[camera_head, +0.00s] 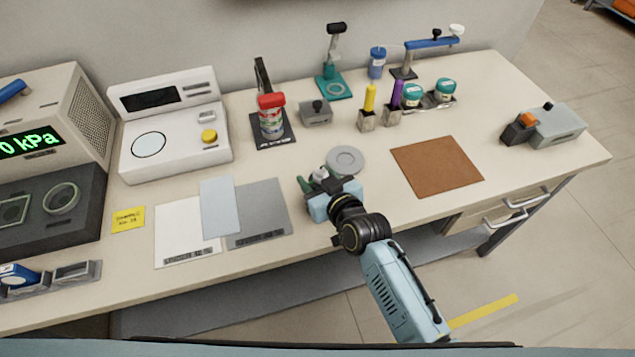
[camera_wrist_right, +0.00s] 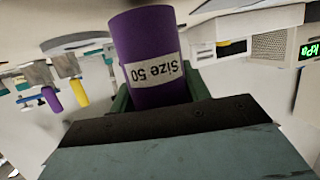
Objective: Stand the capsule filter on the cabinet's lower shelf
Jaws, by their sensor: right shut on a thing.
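My right gripper (camera_head: 316,180) is over the front middle of the bench in the head view. In the right wrist view its green fingers (camera_wrist_right: 160,97) are shut on a purple cylinder (camera_wrist_right: 150,45) with a white label reading "Size 50". The cylinder stands out beyond the fingers and its label is upside down in that view. In the head view the arm mostly hides it. I cannot tell whether it is the capsule filter; nothing else in view is clearly marked as that. No cabinet with a lower shelf is recognisable. My left gripper is out of view.
A grey round disc (camera_head: 345,161) lies just beyond my right gripper. A brown mat (camera_head: 437,166) is bare to the right. Grey and white sheets (camera_head: 262,208) lie to the left. A red-capped jar (camera_head: 271,120), yellow (camera_head: 369,98) and purple (camera_head: 397,92) sticks stand behind. Drawers (camera_head: 500,212) sit under the bench's right end.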

